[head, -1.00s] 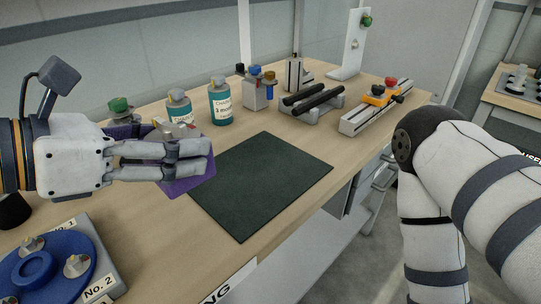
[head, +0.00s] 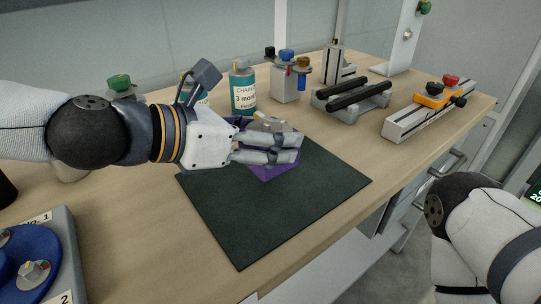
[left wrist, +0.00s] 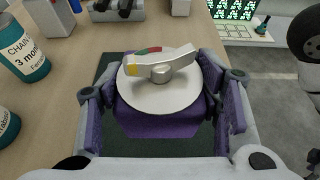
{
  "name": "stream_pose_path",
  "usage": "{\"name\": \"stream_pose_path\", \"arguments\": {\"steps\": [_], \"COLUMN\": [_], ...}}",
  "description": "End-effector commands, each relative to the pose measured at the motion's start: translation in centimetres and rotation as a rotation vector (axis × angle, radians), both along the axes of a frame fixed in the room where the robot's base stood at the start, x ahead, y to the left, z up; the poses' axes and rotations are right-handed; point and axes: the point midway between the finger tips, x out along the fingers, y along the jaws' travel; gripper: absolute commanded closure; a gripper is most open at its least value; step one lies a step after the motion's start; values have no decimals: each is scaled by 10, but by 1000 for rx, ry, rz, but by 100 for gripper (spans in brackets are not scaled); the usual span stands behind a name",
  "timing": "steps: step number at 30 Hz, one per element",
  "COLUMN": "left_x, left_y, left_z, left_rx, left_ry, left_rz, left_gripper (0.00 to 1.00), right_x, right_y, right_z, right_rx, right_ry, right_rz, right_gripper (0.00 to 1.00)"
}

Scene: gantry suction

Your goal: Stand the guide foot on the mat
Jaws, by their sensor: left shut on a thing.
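The guide foot looks like a purple block (head: 270,173) with a pale round disc and a lever on top; it also shows in the left wrist view (left wrist: 160,118). My left gripper (head: 293,150) is shut on it, with a finger on either side in the left wrist view. The dark green mat (head: 262,222) lies on the bench, and the guide foot is over its far part in the head view. I cannot tell whether its underside touches the mat; the gripper hides part of it. My right gripper is out of view.
Teal labelled bottles (head: 243,92) stand just behind the mat. Behind it to the right are a small bottle holder (head: 285,84), a rack with black rods (head: 350,97) and a rail with an orange clamp (head: 430,110). A blue round fixture (head: 18,258) stands at front left. The mat's front is clear.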

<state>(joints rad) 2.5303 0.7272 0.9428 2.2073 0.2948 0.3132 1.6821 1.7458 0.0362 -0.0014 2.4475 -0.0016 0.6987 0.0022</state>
Motion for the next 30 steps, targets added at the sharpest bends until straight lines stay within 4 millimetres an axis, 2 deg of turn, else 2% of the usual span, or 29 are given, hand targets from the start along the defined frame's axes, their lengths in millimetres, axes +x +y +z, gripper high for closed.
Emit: {"name": "stream_pose_path", "arguments": {"steps": [3, 6, 8, 20, 21, 23, 30], "left_x": [10, 10, 10, 10, 9, 9, 9], "left_y": [-6, -6, -6, -6, -6, -6, -6], "left_z": [-14, -33, -38, -42, -43, -42, -42], "left_rx": [0, -1, -1, -1, 0, 0, 1], "left_ry": [-1, -1, -4, -8, -7, -7, -8], "left_rz": [0, 0, 0, 1, 0, 1, 1], "left_gripper": [92, 92, 92, 92, 35, 22, 22], "right_x": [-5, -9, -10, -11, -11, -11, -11], "right_y": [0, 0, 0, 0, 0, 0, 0], "right_z": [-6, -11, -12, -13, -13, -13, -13], "right_rx": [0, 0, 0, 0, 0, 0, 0], "right_ry": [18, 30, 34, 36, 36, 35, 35], "right_rz": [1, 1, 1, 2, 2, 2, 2], "right_gripper": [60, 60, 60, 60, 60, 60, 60]}}
